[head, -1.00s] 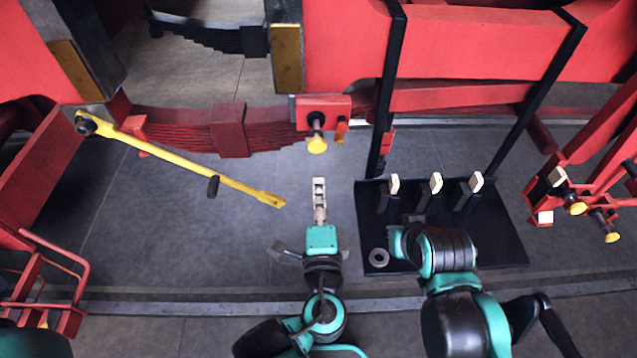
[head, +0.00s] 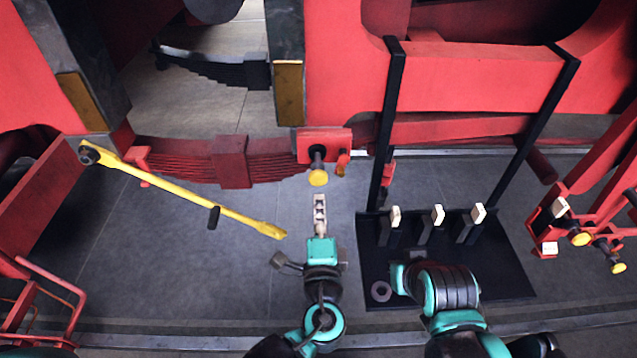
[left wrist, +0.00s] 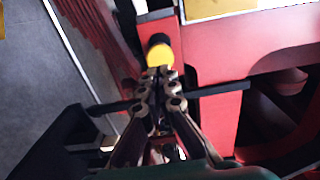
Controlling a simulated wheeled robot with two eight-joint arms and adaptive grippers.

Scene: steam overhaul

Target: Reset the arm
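My left gripper (head: 320,200) reaches up the middle of the head view, and its slim fingers lie together with nothing seen between them. In the left wrist view its fingertips (left wrist: 158,75) sit just below a yellow-capped knob (left wrist: 158,52). In the head view the fingertips are just below that knob (head: 318,178), which sticks out of a red block; I cannot tell whether they touch. My right arm (head: 445,285) is bent over the black base plate. Its gripper's fingers are hidden, so their state does not show.
A yellow bar (head: 185,195) with a dark handle slants at left. The black base plate (head: 500,275) carries several pale-tipped levers (head: 437,215) and a grey ring (head: 381,291). Red linkage with yellow knobs (head: 583,239) stands at right. Open grey floor (head: 140,250) lies at left.

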